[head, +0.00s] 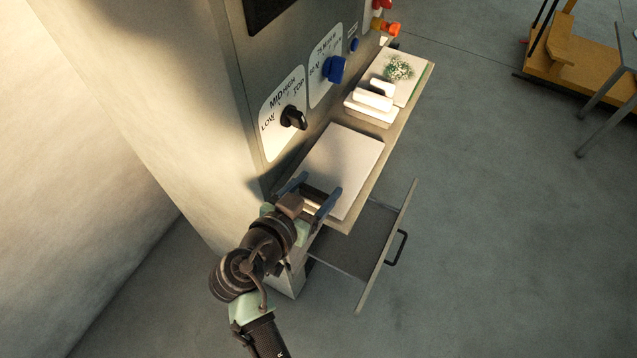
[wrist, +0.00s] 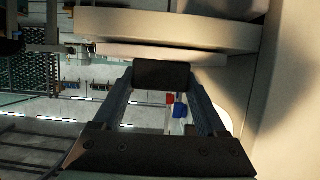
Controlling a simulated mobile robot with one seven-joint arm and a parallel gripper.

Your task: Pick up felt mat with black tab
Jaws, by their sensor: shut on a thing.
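The felt mat (head: 343,160) is a pale, flat rectangle at the near end of the narrow shelf (head: 398,128) in the head view. Its black tab (head: 314,191) is at the near edge. My gripper (head: 317,189) has its two blue fingers on either side of the tab and is shut on it. In the wrist view the dark tab (wrist: 161,74) sits between the fingertips, with a thin pale edge just above it. I cannot tell whether the mat is clear of the shelf.
Further along the shelf are white blocks (head: 373,100) and a green-and-white bundle (head: 398,68) on a pale sheet. A panel with a black knob (head: 293,117) and a blue knob (head: 335,69) rises behind. An open drawer (head: 352,240) with a black handle juts out below.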

